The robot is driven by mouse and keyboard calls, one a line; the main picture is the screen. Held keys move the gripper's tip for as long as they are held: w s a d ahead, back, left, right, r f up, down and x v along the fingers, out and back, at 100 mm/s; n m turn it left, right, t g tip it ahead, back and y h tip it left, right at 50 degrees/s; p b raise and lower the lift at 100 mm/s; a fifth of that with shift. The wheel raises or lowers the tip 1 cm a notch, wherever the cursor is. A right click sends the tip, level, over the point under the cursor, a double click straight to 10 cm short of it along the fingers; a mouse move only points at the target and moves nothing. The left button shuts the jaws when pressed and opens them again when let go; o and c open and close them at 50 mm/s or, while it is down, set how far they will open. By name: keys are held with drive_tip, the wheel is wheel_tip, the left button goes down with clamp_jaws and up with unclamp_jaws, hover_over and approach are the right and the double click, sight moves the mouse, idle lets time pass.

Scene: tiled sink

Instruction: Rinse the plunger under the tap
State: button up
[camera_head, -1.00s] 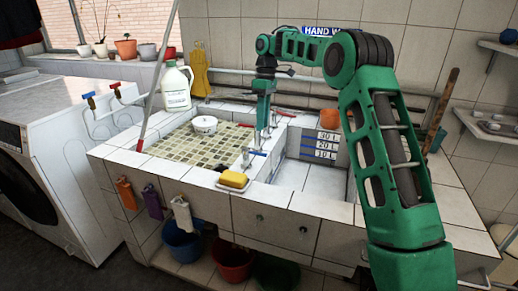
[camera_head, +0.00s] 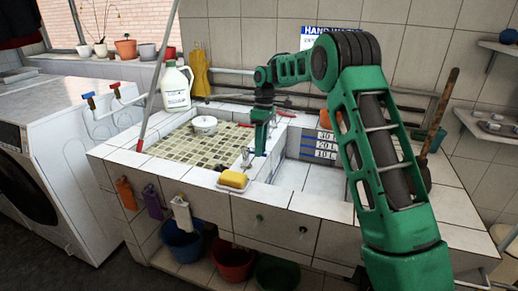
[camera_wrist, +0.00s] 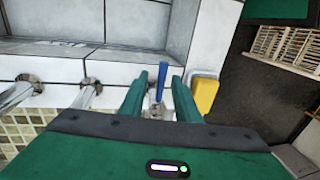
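A wooden-handled tool, which looks like the plunger (camera_head: 440,112), stands tilted at the right end of the sink. Its lower end is partly hidden by my arm. A tap with a blue lever (camera_wrist: 162,80) is on the sink's dividing ledge. My gripper (camera_head: 260,150) is low at this ledge. In the wrist view my gripper (camera_wrist: 160,92) has its two fingers apart, one on each side of the blue lever. I see gaps beside the lever, so it is not clamped. I cannot see any water running.
The deep basin (camera_head: 312,178) with litre marks lies right of the ledge. A tiled basin (camera_head: 180,145) with a white pot (camera_head: 204,125) lies left. A yellow sponge (camera_head: 234,179) sits on the front rim. Two other taps (camera_wrist: 88,85) stand left in the wrist view.

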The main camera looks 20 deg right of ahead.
clamp_jaws()
drive_tip(key=m, duration=0.1)
drive_tip(key=s+a+m, duration=0.1)
drive_tip(key=m, duration=0.1)
drive_tip(key=shift+s+t+y, duration=0.15)
drive_tip(key=shift+t+y, duration=0.15)
unclamp_jaws()
wheel_tip(320, 180, up, 10)
drive_tip(key=w+d, duration=0.1)
drive_tip(key=shift+w+d+r, duration=0.2)
drive_tip(key=shift+d+r, duration=0.05)
drive_tip(key=shift+d, duration=0.05)
idle(0.3)
